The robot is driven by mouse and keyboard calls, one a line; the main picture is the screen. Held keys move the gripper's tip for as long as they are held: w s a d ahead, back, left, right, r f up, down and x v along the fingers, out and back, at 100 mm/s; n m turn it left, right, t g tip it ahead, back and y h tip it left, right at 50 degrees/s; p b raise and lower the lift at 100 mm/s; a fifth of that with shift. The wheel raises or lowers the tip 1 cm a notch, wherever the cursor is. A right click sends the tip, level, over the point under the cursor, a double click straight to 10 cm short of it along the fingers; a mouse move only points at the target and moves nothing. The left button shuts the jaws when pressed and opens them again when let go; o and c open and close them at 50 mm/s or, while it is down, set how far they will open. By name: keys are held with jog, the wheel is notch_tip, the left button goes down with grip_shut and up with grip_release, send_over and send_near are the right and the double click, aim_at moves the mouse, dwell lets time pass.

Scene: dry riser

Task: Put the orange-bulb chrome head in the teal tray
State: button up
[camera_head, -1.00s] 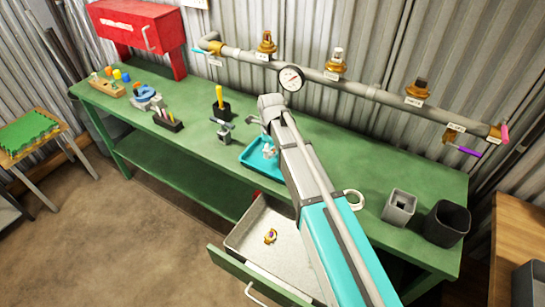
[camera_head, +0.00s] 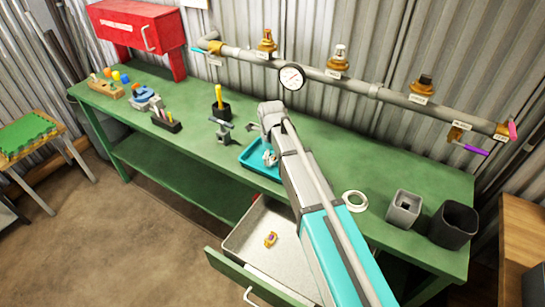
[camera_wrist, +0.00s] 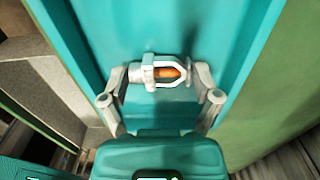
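The orange-bulb chrome head (camera_wrist: 168,73) lies sideways between my fingers in the wrist view, its orange bulb inside a pale metal frame. My gripper (camera_wrist: 162,76) has a finger at each end of it and appears shut on it. The teal tray (camera_wrist: 80,20) is directly beneath; I cannot tell whether the head touches its floor. In the head view the teal tray (camera_head: 248,160) stands on the green bench, with my gripper (camera_head: 270,158) low over it. My arm hides the tray's right part.
An open drawer (camera_head: 240,245) below holds a brass head with a purple part (camera_head: 270,240). A small grey vise (camera_head: 222,130) stands left of the tray. A white tape ring (camera_head: 355,200), grey box (camera_head: 402,208) and black bin (camera_head: 453,224) stand at right. A pipe (camera_head: 330,75) runs behind.

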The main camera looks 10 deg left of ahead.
jog(key=shift+o, duration=0.8)
jog(key=shift+r, duration=0.15)
notch_tip(320, 180, up, 12)
jog(key=p, duration=1.2)
jog(key=shift+d, duration=0.15)
dwell(0.5)
